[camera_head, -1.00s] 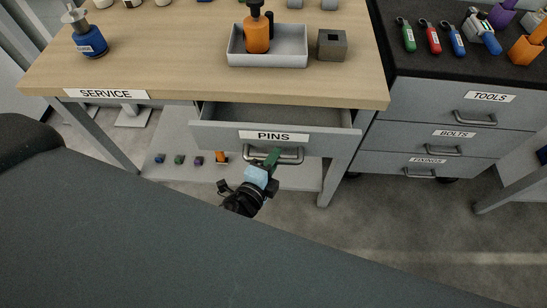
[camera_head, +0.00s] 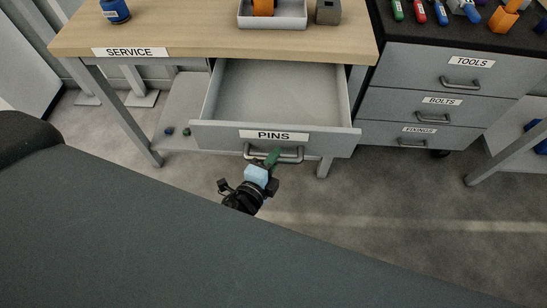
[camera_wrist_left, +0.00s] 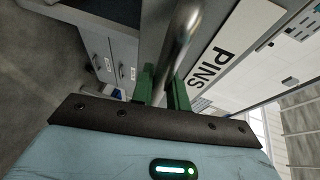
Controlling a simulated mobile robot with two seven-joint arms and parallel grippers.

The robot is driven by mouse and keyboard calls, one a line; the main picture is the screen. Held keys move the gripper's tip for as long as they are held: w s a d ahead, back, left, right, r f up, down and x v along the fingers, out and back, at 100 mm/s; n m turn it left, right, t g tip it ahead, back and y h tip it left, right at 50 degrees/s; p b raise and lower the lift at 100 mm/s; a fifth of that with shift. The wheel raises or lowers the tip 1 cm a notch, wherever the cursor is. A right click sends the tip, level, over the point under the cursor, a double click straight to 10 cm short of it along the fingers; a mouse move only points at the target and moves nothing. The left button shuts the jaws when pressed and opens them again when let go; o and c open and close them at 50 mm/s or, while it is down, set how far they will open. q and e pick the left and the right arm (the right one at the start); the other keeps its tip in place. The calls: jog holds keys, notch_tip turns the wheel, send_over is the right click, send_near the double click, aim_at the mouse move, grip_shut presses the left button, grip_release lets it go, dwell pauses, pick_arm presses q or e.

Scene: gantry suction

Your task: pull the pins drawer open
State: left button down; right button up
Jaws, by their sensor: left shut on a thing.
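The pins drawer (camera_head: 220,133) hangs under the wooden workbench (camera_head: 215,42) and stands well open, its inside empty where I can see it. Its front carries a PINS label (camera_head: 274,135) and a grey bar handle (camera_head: 291,155). My left gripper (camera_head: 271,158) has its green fingers shut on the handle. In the left wrist view the handle (camera_wrist_left: 182,35) runs between the green fingers (camera_wrist_left: 162,88), beside the PINS label (camera_wrist_left: 207,68). My right gripper is not in view.
A grey cabinet (camera_head: 405,80) with TOOLS, BOLTS and FIXINGS drawers, all shut, stands to the right. A tray (camera_head: 285,23) and a grey block (camera_head: 328,12) are on the bench. A lower shelf (camera_head: 190,95) lies below it. The floor in front is clear.

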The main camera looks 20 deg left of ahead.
pick_arm(q)
jog(key=shift+s, duration=0.15)
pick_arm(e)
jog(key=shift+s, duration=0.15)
pick_arm(q)
jog(key=c, duration=1.4)
grip_release()
jog(key=shift+o, duration=0.2)
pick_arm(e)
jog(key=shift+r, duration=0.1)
